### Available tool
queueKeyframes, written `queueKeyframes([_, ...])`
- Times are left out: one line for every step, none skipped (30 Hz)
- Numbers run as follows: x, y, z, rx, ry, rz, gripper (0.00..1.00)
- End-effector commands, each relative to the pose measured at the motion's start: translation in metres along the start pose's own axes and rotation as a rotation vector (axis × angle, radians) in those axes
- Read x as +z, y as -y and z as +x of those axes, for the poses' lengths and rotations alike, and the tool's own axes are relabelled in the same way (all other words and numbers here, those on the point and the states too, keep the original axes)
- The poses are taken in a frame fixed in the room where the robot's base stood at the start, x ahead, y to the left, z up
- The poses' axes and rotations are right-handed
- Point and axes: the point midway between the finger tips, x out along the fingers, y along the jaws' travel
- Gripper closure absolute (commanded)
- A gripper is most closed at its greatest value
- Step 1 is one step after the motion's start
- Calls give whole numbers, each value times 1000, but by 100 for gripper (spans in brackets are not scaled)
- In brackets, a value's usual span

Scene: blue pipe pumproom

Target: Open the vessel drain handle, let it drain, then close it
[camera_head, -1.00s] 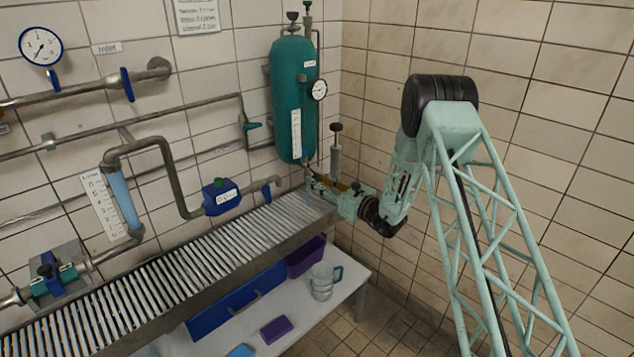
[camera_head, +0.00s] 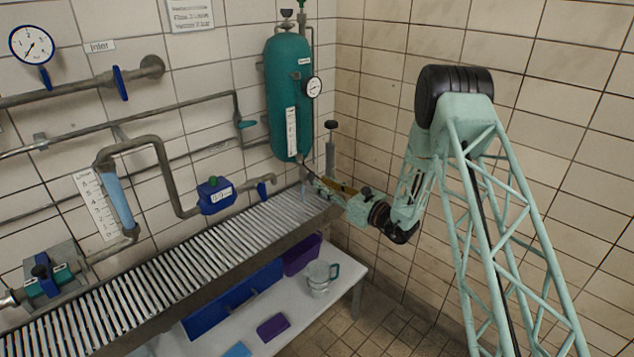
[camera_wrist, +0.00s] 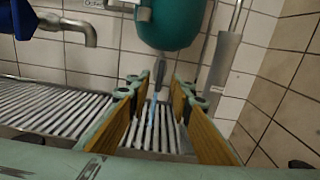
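The teal vessel (camera_head: 287,95) hangs on the wall in the corner, and its rounded bottom (camera_wrist: 168,25) shows at the top of the wrist view. A slim dark drain part (camera_wrist: 159,74) hangs below it; which piece is the handle I cannot tell clearly. A thin pale-blue streak, like running liquid, falls below it (camera_wrist: 155,122) toward the grating; it also shows faintly in the head view (camera_head: 303,188). My gripper (camera_wrist: 159,88) is open just below the vessel (camera_head: 308,177). Its fingers stand apart on either side of the drain part, with visible gaps and nothing gripped.
A slatted drain grating (camera_head: 185,270) runs along the wall below. A grey upright cylinder (camera_head: 330,155) stands close right of the vessel. A blue-boxed valve (camera_head: 215,194) and bent spout (camera_head: 263,184) are to the left. A shelf below holds a jug (camera_head: 318,276).

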Motion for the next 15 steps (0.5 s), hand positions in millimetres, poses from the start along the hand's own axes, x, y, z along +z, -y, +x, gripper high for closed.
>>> queueKeyframes([0, 2, -9, -2, 0, 1, 80])
queueKeyframes([0, 2, -13, -2, 0, 1, 80])
queueKeyframes([0, 1, -19, -1, 0, 1, 80])
queueKeyframes([0, 1, -23, -1, -1, 1, 80])
queueKeyframes([0, 1, -27, -1, -1, 1, 80])
queueKeyframes([1, 1, -32, -1, 0, 0, 80])
queueKeyframes([0, 1, -36, -2, 0, 0, 80])
queueKeyframes([0, 1, -40, -2, 0, 0, 80])
queueKeyframes([0, 1, -44, -1, 0, 1, 80])
queueKeyframes([0, 1, -46, -1, 0, 1, 80])
queueKeyframes([0, 1, -48, 0, 0, 0, 80])
queueKeyframes([0, 0, -51, 0, 0, 0, 80])
queueKeyframes([0, 0, -53, 0, 0, 0, 80])
queueKeyframes([0, 0, -55, 0, 0, 1, 80])
queueKeyframes([0, 0, -56, 0, 0, 1, 80])
